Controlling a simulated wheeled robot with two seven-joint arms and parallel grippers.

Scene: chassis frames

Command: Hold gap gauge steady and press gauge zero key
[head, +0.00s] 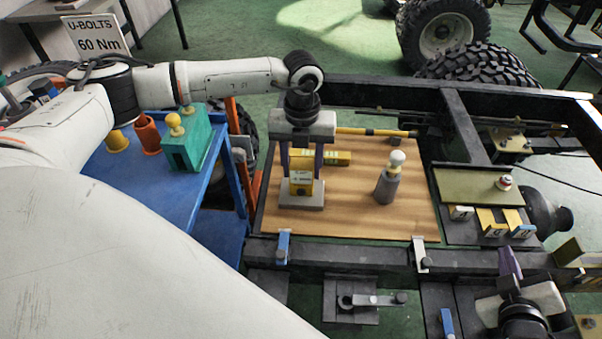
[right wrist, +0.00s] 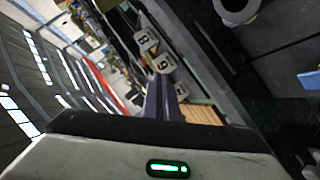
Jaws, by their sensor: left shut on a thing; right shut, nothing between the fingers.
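The gap gauge (head: 301,188) appears to be the yellow block with dark markings on a pale grey base, standing upright on the wooden board (head: 345,220). My left gripper (head: 302,172) reaches down from above and is shut on it, one purple finger on each side. I cannot make out the zero key at this size. My right gripper (head: 509,262) is shut and empty at the lower right, well away from the gauge, by the dark frame rail. Its purple fingers also show in the right wrist view (right wrist: 163,100), with no gauge visible there.
A grey post with a white knob (head: 397,160) stands on the board right of the gauge. A yellow bar (head: 335,157) lies behind it. Clamps (head: 420,255) hold the board's front edge. Numbered blocks (head: 490,222) sit at right, a blue cart (head: 150,180) at left.

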